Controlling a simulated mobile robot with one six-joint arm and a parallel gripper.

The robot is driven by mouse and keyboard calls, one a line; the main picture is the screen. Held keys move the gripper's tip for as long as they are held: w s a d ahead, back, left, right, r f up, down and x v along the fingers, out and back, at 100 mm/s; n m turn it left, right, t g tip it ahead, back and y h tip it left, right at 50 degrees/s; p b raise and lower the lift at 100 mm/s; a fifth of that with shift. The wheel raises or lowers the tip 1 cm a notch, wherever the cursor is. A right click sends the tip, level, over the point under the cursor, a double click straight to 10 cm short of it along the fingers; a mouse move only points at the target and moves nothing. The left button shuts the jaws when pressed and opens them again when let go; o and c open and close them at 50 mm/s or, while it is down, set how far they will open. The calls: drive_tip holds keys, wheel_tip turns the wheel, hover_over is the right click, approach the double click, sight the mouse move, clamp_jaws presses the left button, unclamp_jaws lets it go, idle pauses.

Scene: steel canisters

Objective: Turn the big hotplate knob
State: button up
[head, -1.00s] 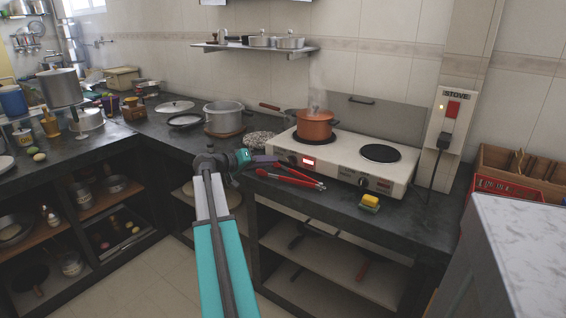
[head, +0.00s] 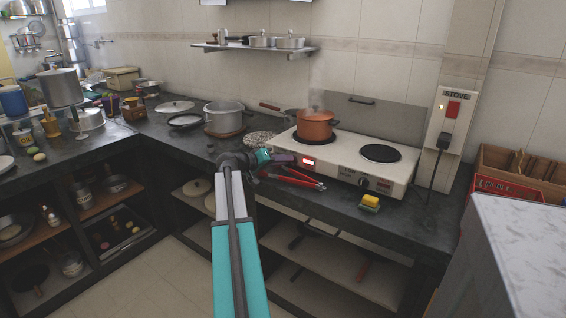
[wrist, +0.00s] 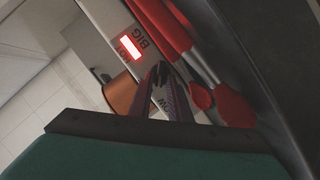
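The cream hotplate (head: 335,169) has a lit red display (head: 308,162) and two burners. The display (wrist: 130,47) also shows in the wrist view, beside the word BIG. The big knob cannot be made out clearly; my gripper hides part of the hotplate's left front. A small dark knob (head: 363,183) is on the front, further right. My gripper (head: 285,160) reaches the left front of the hotplate. In the wrist view my gripper (wrist: 161,66) has two dark purple fingers with a narrow gap between them, pointing at the front panel. Contact with a knob cannot be told.
A steaming orange pot (head: 315,126) stands on the left burner; the right burner (head: 380,153) is bare. Red-handled tongs (head: 300,180) lie just in front of the hotplate. A grey pot (head: 224,115) stands further left.

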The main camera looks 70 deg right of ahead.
clamp_jaws()
drive_tip(key=shift+a, duration=0.1)
